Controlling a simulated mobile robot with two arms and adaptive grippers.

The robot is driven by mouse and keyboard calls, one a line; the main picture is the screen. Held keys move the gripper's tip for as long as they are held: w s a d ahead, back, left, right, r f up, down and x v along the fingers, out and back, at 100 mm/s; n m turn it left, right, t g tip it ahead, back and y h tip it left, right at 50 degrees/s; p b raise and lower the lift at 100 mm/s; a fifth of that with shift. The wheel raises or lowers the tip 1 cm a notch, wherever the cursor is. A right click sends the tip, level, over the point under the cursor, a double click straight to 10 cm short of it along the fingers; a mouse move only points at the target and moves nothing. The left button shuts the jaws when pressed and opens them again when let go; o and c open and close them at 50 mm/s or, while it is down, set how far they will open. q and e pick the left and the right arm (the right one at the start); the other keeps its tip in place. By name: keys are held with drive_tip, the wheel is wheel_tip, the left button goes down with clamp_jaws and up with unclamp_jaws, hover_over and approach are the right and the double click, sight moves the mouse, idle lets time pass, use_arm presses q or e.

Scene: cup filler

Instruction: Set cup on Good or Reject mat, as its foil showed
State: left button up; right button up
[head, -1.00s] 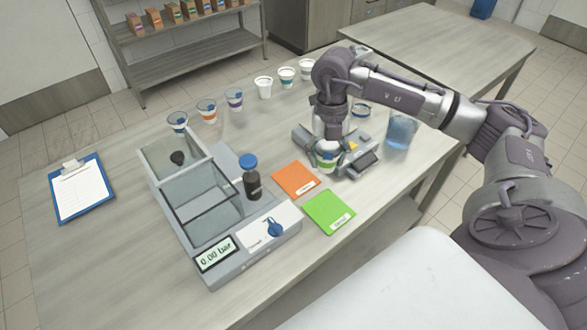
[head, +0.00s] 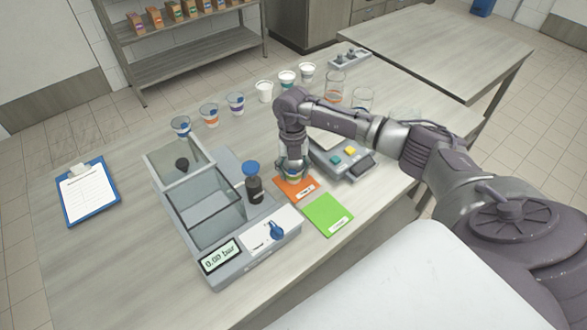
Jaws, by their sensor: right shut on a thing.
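My right gripper (head: 292,170) reaches down over the orange mat (head: 303,191) and is shut on a cup (head: 293,176). The cup shows only in part, a band of green, yellow and blue below the fingers. It is at the far left part of the orange mat; I cannot tell whether it touches it. The green mat (head: 325,214) lies bare just nearer and to the right. Each mat has a small white label, too small to read surely. My left gripper is not in view.
A grey vacuum tester (head: 205,208) with a 0.00 bar display and a dark bottle (head: 254,185) stand left of the mats. A grey machine (head: 345,157) with green and yellow buttons stands right. Several cups line the back; a clipboard (head: 88,195) lies far left.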

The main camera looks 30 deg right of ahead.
drive_tip(key=shift+f, duration=0.15)
drive_tip(key=o, duration=1.3)
drive_tip(key=shift+c, duration=0.2)
drive_tip(key=shift+r, duration=0.6)
drive_tip(key=r+b, duration=0.1)
drive_tip(key=r, duration=0.2)
drive_tip(key=r+b, duration=0.1)
drive_tip(key=r, duration=0.3)
drive_tip(key=w+r+b, duration=0.1)
drive_tip(key=r, duration=0.3)
drive_tip(key=shift+w+d+r, duration=0.1)
drive_tip(key=shift+d, duration=0.25)
